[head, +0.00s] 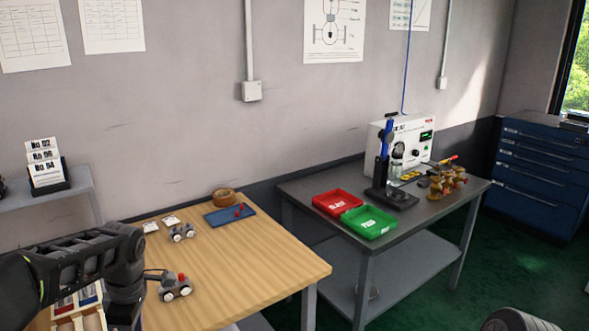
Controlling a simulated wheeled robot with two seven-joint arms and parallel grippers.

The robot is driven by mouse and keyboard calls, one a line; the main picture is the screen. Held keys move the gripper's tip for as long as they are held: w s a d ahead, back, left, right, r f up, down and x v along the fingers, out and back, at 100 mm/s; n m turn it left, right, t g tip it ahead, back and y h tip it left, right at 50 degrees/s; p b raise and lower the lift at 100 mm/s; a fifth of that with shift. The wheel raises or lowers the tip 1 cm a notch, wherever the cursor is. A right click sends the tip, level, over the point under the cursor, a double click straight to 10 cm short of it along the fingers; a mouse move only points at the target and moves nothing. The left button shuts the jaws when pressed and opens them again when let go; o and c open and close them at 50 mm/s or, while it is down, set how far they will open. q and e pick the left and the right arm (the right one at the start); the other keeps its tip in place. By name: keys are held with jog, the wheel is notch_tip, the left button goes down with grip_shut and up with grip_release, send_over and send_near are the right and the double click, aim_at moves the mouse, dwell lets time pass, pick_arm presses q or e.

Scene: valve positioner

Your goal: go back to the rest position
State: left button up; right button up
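My black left arm comes in from the left and bends down at the lower left. Its gripper does not show. My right gripper is not in view. A small grey device with a red top (175,287) stands on the wooden table (255,272), just right of my arm. A second small device (182,232) stands farther back on that table. My arm partly hides a box with light compartments (78,306) at the lower left.
A blue tray (222,218) and a tape roll (224,197) lie at the table's back. The grey bench (425,225) holds red (336,202) and green (368,221) bins, a test unit (412,135) and brass parts (447,182). The wooden table's front right is clear.

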pick_arm(q)
jog(key=w+d+f+m+t+h, duration=0.2)
jog(key=w+d+f+m+t, duration=0.3)
jog(key=w+m, duration=0.3)
jog(key=s+d+f+m+h, duration=0.25)
jog(key=d+f+m, duration=0.45)
jog(key=d+f, duration=0.6)
jog(key=s+d+f+m+g, duration=0.1)
jog(key=s+d+f, duration=0.2)
jog(key=s+f, duration=0.2)
jog(key=s+d+f+m+g+h, duration=0.1)
jog(key=s+d+f, duration=0.2)
jog(key=s, duration=0.9)
jog(key=s+d+f+m+g, duration=0.1)
jog(key=s+d+f+g, duration=0.1)
jog(key=s+d+f, duration=0.2)
jog(key=s+f, duration=0.3)
jog(key=s, duration=0.2)
